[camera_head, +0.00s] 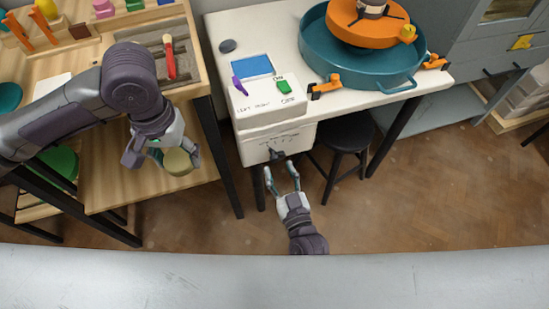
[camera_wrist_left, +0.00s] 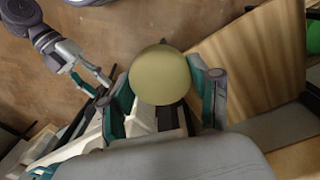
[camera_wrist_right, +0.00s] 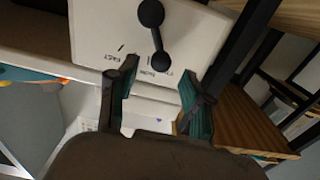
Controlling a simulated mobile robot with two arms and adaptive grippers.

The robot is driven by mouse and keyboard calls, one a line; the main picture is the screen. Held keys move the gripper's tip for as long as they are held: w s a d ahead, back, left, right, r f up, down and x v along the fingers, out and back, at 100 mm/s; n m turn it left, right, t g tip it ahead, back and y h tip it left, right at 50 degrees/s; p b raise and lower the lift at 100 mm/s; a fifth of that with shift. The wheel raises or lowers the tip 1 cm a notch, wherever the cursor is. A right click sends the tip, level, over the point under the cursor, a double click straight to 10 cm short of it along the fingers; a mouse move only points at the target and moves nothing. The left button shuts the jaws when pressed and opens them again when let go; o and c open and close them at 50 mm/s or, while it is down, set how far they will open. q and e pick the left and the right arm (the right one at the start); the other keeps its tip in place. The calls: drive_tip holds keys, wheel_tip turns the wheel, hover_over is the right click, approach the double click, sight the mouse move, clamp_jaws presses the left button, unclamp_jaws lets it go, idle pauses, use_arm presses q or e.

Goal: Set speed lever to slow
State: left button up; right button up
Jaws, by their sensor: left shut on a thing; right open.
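The speed lever (camera_head: 276,154) is a small dark lever on the front face of the white control box (camera_head: 262,139). In the right wrist view the lever (camera_wrist_right: 155,36) is a black bar with two round ends, standing against the white face beside small printed marks. My right gripper (camera_head: 281,171) is open and empty, just in front of the lever; in its wrist view (camera_wrist_right: 157,78) the lever is ahead of the fingertips, and contact cannot be told. My left gripper (camera_head: 175,152) is shut on a pale yellow-green round object (camera_head: 178,163), also seen in its wrist view (camera_wrist_left: 158,75).
The white table (camera_head: 357,101) carries a teal basin (camera_head: 345,61) with an orange wheel (camera_head: 368,20). A black stool (camera_head: 345,138) stands under it, right of the lever. A wooden workbench (camera_head: 200,84) with a red-handled tool (camera_head: 169,57) is at the left. The floor right of my right gripper is clear.

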sight(276, 161)
drive_tip(key=shift+x, duration=2.35)
